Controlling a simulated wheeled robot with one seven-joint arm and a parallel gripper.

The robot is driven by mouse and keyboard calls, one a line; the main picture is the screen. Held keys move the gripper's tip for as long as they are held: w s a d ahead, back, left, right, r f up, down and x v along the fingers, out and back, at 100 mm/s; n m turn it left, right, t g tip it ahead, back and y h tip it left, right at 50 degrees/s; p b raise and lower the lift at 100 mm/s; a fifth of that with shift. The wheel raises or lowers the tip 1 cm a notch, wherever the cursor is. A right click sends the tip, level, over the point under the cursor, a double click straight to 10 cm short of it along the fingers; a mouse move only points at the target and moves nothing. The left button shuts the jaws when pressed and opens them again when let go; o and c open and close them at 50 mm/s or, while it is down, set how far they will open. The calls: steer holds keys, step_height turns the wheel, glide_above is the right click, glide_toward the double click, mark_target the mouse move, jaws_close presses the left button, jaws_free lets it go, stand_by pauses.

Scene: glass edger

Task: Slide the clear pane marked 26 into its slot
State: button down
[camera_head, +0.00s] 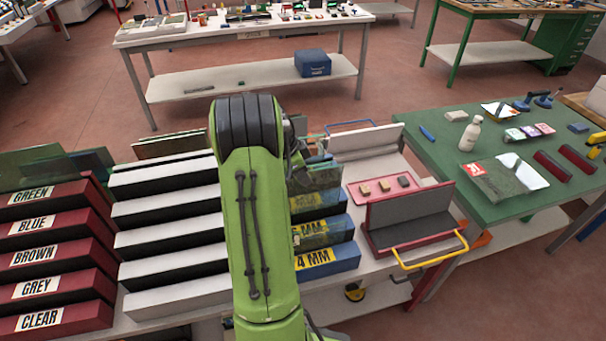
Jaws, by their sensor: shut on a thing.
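My green arm reaches forward over the middle of the rack bench and hides much of what lies behind it. My gripper (297,160) shows only as a dark part at the arm's right side; its fingertips are hidden. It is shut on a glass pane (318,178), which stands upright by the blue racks. No number can be read on it. The blue racks (345,257) carry yellow thickness labels, one reading 4 MM. At the left, dark red racks (62,289) are labelled GREEN, BLUE, BROWN, GREY and CLEAR. White-topped racks (170,266) stand between them and my arm.
The green table (440,160) at the right holds a glass sheet (490,180), a white bottle (470,134) and tools. Open floor lies behind.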

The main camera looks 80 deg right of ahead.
steer(key=shift+f+b, duration=4.55)
steer(key=shift+f, duration=0.55)
steer(key=shift+f+b, duration=0.35)
steer(key=shift+b, duration=0.05)
steer(key=c, duration=1.1)
jaws_free()
steer(key=p+v, duration=0.4)
steer(key=v, duration=1.1)
steer(key=shift+w+r, duration=0.15)
steer(key=shift+r, duration=0.25)
